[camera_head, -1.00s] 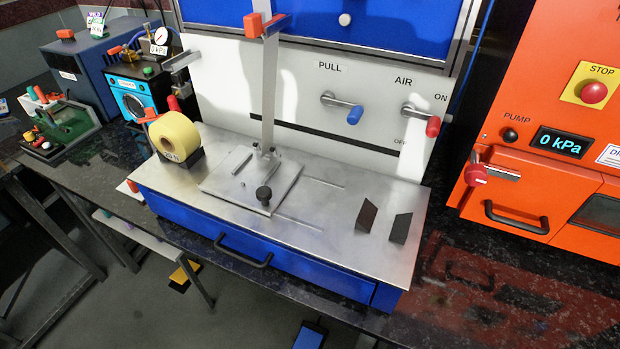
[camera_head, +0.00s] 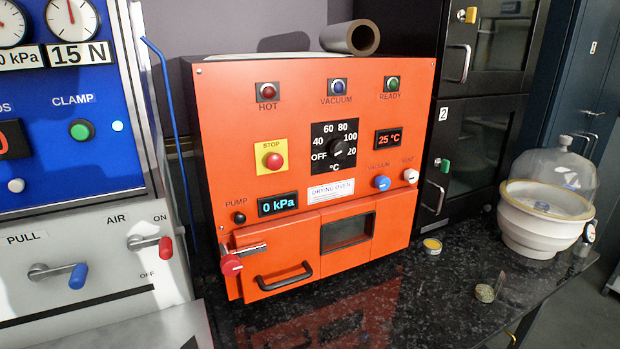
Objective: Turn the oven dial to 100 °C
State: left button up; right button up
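The oven dial (camera_head: 337,148) is a small black knob on a black square plate in the upper front of the orange drying oven (camera_head: 230,120). White marks around it read OFF, 40, 60, 80, 100 and a partly covered 20 figure at the lower right. The knob's exact pointing is too small to tell. Neither of my grippers shows in the view, and nothing visible touches the dial.
Around the dial are a red STOP button (camera_head: 274,160), a blue vacuum knob (camera_head: 382,182) and a white vent knob (camera_head: 411,176). The oven door handle (camera_head: 283,276) is below. A blue-and-white machine (camera_head: 90,180) stands left, a desiccator (camera_head: 545,210) right. The space before the oven front looks clear.

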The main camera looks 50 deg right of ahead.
aim_at(339, 149)
jog(key=z, duration=1.4)
